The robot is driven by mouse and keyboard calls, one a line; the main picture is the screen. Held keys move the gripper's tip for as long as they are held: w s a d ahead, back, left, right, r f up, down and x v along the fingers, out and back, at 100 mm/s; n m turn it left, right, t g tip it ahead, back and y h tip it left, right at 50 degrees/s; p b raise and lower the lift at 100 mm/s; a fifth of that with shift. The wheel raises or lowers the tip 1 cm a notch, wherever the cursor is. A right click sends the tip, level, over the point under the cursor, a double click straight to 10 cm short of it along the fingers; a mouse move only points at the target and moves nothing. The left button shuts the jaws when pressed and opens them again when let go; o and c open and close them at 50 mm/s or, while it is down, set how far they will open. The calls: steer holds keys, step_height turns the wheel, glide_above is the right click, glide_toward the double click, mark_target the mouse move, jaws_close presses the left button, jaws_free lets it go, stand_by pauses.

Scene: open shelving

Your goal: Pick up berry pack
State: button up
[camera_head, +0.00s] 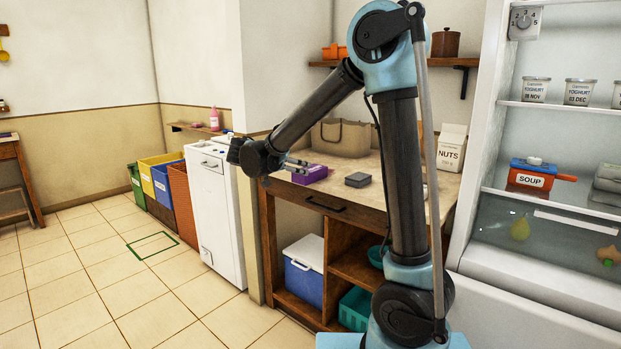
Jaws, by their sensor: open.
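A small purple box (313,174) lies on the wooden counter near its front left edge. It may be the berry pack, but no label can be read on it. My gripper (298,166) is at the end of my bent arm, at the left of the counter. Its fingers point right and appear close to the purple box, partly overlapping it in the picture. The gripper is open. I cannot tell whether the fingers touch the box or stand around it.
On the counter (346,192) are a dark grey box (358,180), a beige bag (341,138) and a NUTS carton (451,148). An open fridge (484,145) stands to the right. A white appliance (216,210) and coloured bins (181,205) are left. The tiled floor is clear at left.

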mark_target(310, 174)
steer(key=shift+x, duration=3.5)
steer(key=shift+s+d, duration=0.15)
steer(key=shift+d, duration=0.05)
steer(key=c, duration=1.4)
